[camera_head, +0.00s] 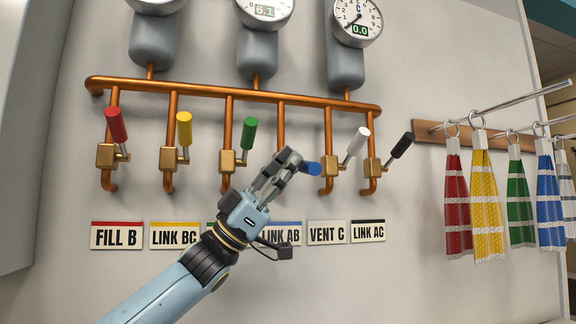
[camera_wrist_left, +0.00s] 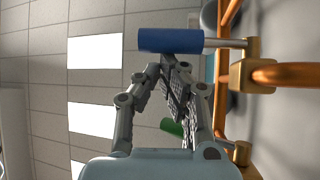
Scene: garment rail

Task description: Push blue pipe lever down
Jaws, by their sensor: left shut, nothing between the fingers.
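The blue lever (camera_head: 312,169) sits on the copper pipework, above the LINK AB label (camera_head: 283,234). Its handle sticks out to the side in the head view, lower than the neighbouring levers. My left gripper (camera_head: 290,155) is shut and empty, right beside the blue handle. In the left wrist view the blue handle (camera_wrist_left: 171,41) lies across the fingertips of the gripper (camera_wrist_left: 168,62), touching or nearly touching them. My right gripper is not in view.
Red (camera_head: 116,125), yellow (camera_head: 184,128) and green (camera_head: 249,134) levers stand to the left. White (camera_head: 357,141) and black (camera_head: 402,145) levers are close on the right. Gauges (camera_head: 357,22) hang above. Striped towels (camera_head: 457,205) hang at the far right.

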